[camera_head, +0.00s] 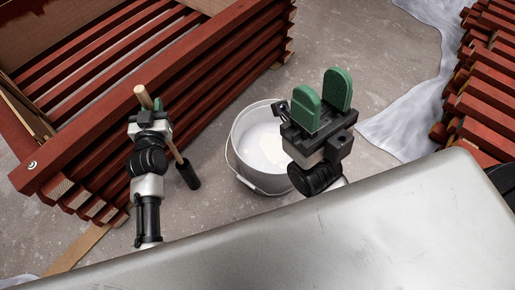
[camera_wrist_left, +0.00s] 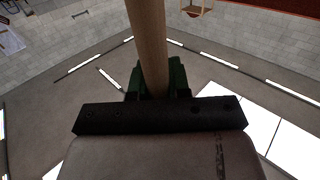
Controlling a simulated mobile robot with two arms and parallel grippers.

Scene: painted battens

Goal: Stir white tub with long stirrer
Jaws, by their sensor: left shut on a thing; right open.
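The white tub (camera_head: 240,163) stands on the floor near the middle of the head view, with white liquid inside and a thin wire handle. My left gripper (camera_head: 152,108) is shut on the long stirrer (camera_head: 187,174), a wooden rod with a black lower end. The stirrer is tilted, its black end to the left of the tub and apart from it. In the left wrist view the wooden rod (camera_wrist_left: 149,40) runs up from between the green fingers. My right gripper (camera_head: 322,96) is open and empty, its green pads apart, and covers part of the tub's right side from view.
A stack of red-painted battens (camera_head: 115,105) forms a frame at the left and behind. More red battens (camera_head: 487,80) lie at the right beside a white sheet (camera_head: 408,115). A grey metal surface (camera_head: 330,240) fills the foreground. Bare floor lies around the tub.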

